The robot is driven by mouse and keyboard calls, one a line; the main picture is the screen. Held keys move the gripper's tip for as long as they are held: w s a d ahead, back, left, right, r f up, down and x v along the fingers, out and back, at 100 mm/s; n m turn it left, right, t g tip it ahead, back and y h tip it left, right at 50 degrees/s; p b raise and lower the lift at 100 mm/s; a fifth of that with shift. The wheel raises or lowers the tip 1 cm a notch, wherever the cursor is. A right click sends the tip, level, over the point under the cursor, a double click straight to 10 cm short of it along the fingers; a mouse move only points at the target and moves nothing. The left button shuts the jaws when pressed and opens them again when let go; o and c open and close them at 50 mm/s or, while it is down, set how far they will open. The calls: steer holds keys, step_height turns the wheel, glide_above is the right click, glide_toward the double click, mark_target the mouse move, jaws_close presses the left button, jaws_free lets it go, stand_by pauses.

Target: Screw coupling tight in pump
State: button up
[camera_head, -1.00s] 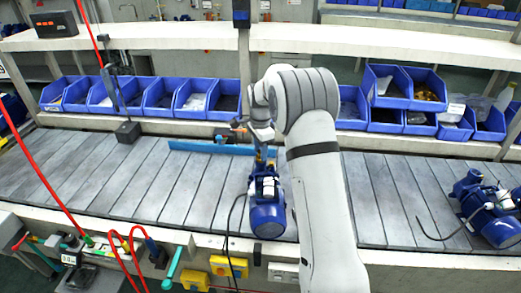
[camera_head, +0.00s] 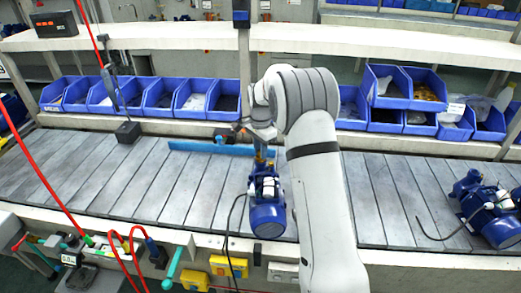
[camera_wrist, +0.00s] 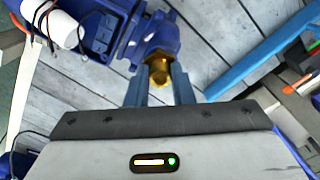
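The blue pump (camera_head: 268,205) stands on the slatted bench left of my arm. Part of its blue body (camera_wrist: 105,28) also fills the top left of the wrist view. The brass coupling (camera_wrist: 158,72) sits at the pump's blue port, in line with it. My gripper (camera_wrist: 159,88) has one finger on each side of the coupling. The finger gap is about the coupling's width, and the fingers look closed on it. In the head view my gripper (camera_head: 262,145) is above the pump's far end. How deep the thread sits is hidden.
A second blue pump (camera_head: 487,208) lies at the right end of the bench. A flat blue bar (camera_head: 210,147) lies behind the gripper. Blue bins (camera_head: 160,97) line the back. A black cable (camera_head: 229,228) hangs over the front edge. The left bench is mostly clear.

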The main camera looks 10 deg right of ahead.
jaws_close()
steer(key=shift+m, duration=1.7)
steer(key=shift+m, duration=1.7)
steer(key=m, duration=0.2)
steer(key=shift+m, duration=0.7)
